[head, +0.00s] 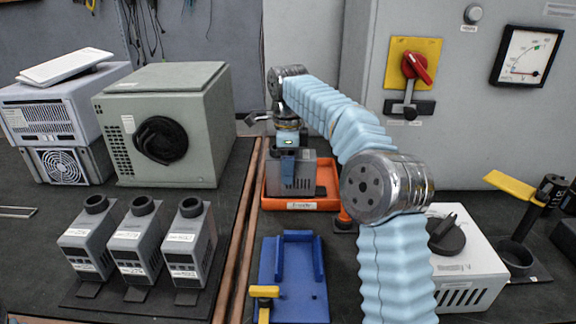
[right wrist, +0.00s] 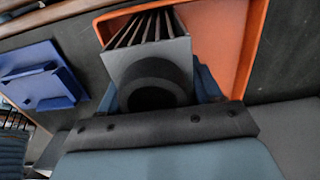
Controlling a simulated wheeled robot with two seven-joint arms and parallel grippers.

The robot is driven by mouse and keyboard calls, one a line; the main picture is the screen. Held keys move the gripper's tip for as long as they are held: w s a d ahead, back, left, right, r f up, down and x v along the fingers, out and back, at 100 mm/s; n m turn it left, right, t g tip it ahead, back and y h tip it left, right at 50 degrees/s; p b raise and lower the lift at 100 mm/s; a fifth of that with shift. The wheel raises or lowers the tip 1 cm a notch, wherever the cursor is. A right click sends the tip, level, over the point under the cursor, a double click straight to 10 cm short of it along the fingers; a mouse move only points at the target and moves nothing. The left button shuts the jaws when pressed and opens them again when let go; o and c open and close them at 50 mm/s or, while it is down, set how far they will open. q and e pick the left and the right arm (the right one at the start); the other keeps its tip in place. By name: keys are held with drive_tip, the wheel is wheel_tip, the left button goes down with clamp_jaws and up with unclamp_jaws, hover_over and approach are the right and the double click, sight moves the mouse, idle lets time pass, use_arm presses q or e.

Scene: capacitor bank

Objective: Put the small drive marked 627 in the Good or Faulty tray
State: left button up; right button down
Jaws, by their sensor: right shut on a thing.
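My right gripper (head: 288,152) points down and is shut on a small grey drive (head: 300,178). In the right wrist view the drive (right wrist: 158,52) shows its vent slots and a black round collar. The drive is at the orange tray (head: 328,201), over or inside its rim; I cannot tell whether it touches the floor. The tray (right wrist: 255,45) also fills the upper right of the right wrist view. Its front label is too small to read surely, and no number is legible on the drive. My left gripper is not in view.
Several similar drives (head: 137,240) stand on a dark mat at left. A blue fixture (head: 302,262) with a yellow clamp (head: 264,292) is in front of the tray and shows in the wrist view (right wrist: 40,75). A white box (head: 468,265) is at right; a panel with a red switch (head: 415,66) stands behind.

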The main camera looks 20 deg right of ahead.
drive_tip(key=shift+c, duration=0.9)
unclamp_jaws()
drive_tip(key=shift+f, duration=0.1)
wheel_tip(320, 180, up, 7)
drive_tip(key=shift+w+f, duration=0.1)
drive_tip(key=shift+r, duration=0.5)
